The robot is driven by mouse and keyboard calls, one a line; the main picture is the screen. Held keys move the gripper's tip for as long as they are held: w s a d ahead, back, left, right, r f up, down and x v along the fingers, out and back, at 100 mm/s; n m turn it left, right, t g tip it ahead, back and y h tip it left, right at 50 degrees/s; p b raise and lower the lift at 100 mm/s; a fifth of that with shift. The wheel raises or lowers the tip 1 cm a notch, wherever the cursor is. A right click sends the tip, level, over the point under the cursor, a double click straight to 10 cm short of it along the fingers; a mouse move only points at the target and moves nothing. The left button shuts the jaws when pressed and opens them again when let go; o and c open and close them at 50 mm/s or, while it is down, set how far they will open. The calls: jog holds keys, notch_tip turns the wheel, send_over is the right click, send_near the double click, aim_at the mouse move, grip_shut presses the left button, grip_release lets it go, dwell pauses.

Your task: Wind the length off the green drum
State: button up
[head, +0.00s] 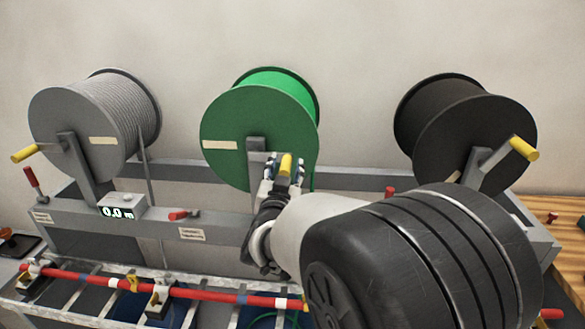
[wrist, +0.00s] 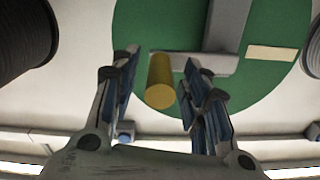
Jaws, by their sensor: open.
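The green drum (head: 245,135) stands in the middle of the rack, and its face fills the upper part of the wrist view (wrist: 150,30). Its crank has a yellow handle (head: 286,165), which also shows in the wrist view (wrist: 160,85). My gripper (head: 284,168) is at this handle. In the wrist view my gripper (wrist: 157,75) is open, with one finger on each side of the yellow handle and a visible gap to each. The length counter (head: 117,207) at the left reads 0.0 m. My arm hides the rack below the green drum.
A grey drum (head: 85,125) stands left and a black drum (head: 455,130) right, each with a yellow-handled crank. Red levers (head: 33,182) sit along the rack (head: 215,222). A red rod (head: 100,281) with clamps crosses the front. A wooden surface (head: 560,225) lies at right.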

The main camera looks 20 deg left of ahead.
jog(key=shift+c, duration=0.3)
grip_shut()
dwell(0.3)
